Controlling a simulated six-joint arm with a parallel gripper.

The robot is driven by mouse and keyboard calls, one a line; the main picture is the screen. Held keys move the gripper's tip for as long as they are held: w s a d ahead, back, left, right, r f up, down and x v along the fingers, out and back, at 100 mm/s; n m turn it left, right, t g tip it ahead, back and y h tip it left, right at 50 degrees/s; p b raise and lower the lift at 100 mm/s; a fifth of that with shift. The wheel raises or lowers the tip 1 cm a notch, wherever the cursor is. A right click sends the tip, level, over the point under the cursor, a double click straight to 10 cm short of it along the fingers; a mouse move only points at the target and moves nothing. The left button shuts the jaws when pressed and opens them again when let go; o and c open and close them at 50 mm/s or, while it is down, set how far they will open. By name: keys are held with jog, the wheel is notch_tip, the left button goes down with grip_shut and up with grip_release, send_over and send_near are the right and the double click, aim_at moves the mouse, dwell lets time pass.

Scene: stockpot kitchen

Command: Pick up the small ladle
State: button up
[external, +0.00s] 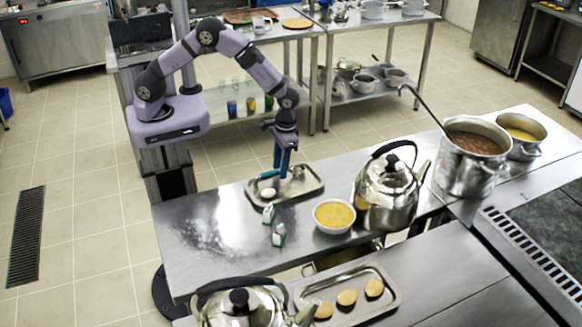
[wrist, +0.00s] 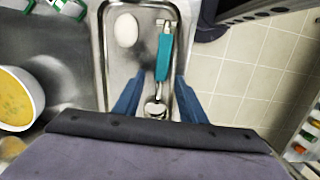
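A small utensil with a teal handle (wrist: 164,57), which looks like the small ladle, lies on a metal tray (wrist: 101,60). A round metal part (wrist: 155,108) shows at its near end; whether both are one piece is unclear. In the external view the teal handle (external: 268,174) is partly beside my fingers. My gripper (external: 281,174) points down over the tray, with its blue fingers low. In the wrist view my gripper (wrist: 160,100) is open, its fingers either side of the utensil's near end, with visible gaps. Contact cannot be told.
A white egg (wrist: 126,30) lies on the tray left of the handle. A bowl of yellow soup (external: 334,215), small white-and-green packets (external: 278,235) and a large kettle (external: 388,190) stand nearby. A long-handled ladle (external: 424,107) leans in the stockpot (external: 462,178). The counter's left end is clear.

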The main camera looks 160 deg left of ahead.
grip_shut()
dwell(1.4)
